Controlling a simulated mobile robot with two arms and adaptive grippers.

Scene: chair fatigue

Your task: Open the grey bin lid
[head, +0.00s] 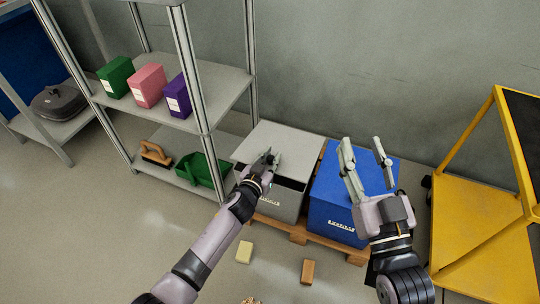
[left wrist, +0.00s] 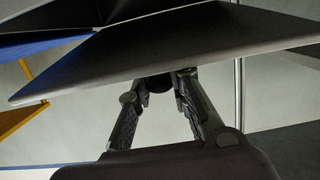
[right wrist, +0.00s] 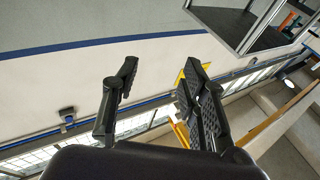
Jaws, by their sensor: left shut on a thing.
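The grey bin (head: 282,206) stands on a low wooden pallet. Its grey lid (head: 284,138) is tilted up a little at the front, with a dark gap between it and the bin. My left gripper (head: 267,162) is at the lid's front edge and shut on it. In the left wrist view the lid (left wrist: 200,42) spans the top, and the fingertips (left wrist: 158,80) meet at a dark part under its edge. My right gripper (head: 362,142) is open and empty, in front of and above the blue bin. Its spread fingers also show in the right wrist view (right wrist: 160,68).
The blue bin (head: 337,204) stands right beside the grey one. A metal shelf (head: 215,92) with boxes, a brush and a green dustpan (head: 203,170) is at left. A yellow cart (head: 482,245) is at right. Two small blocks (head: 244,252) (head: 308,272) lie on the floor.

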